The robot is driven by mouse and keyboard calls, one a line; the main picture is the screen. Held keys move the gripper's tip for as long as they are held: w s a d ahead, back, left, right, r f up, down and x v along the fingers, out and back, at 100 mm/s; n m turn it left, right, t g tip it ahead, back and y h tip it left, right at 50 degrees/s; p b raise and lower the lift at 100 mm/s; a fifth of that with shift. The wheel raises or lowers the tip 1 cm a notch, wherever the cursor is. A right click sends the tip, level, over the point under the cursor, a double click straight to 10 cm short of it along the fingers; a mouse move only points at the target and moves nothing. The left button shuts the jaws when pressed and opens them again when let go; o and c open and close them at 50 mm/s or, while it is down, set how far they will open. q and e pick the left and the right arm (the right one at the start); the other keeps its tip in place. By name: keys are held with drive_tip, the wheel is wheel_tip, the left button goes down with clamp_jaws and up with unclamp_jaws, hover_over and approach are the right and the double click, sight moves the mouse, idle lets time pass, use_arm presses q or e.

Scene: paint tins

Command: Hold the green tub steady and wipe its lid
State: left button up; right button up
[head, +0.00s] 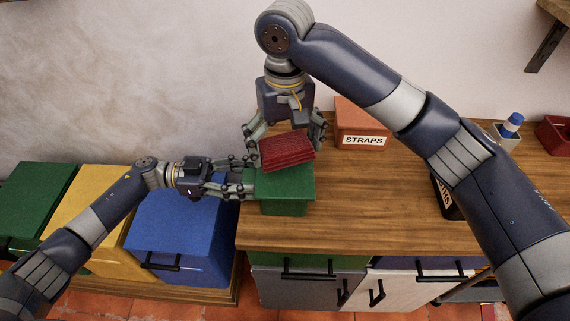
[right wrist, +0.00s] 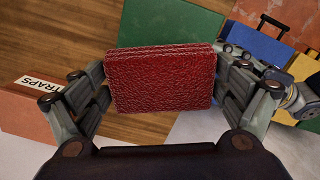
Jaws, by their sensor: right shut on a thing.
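The green tub (head: 284,206) stands on the wooden counter near its front left corner, and part of its lid (head: 290,185) is hidden behind a folded dark red cloth (head: 287,151). The tub also shows past the cloth in the right wrist view (right wrist: 170,18). My right gripper (head: 287,138) points down and is shut on the cloth, with fingers at both sides of it (right wrist: 160,82). Whether the cloth touches the lid is unclear. My left gripper (head: 250,177) reaches in from the left, its fingertips at the tub's left side; its grip is unclear.
An orange box labelled STRAPS (head: 361,125) stands behind on the counter (head: 365,215). A dark labelled box (head: 445,199) is partly behind my right arm. A blue-topped item (head: 511,124) and a red box (head: 555,133) are far right. Blue (head: 180,235), yellow and green boxes stand left.

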use_arm(q)
drive_tip(key=shift+w+r, duration=0.1)
drive_tip(key=shift+r, duration=0.05)
use_arm(e)
drive_tip(key=shift+w, duration=0.1)
use_arm(q)
drive_tip(key=shift+a, duration=0.2)
drive_tip(key=a, duration=1.1)
drive_tip(key=shift+a, duration=0.35)
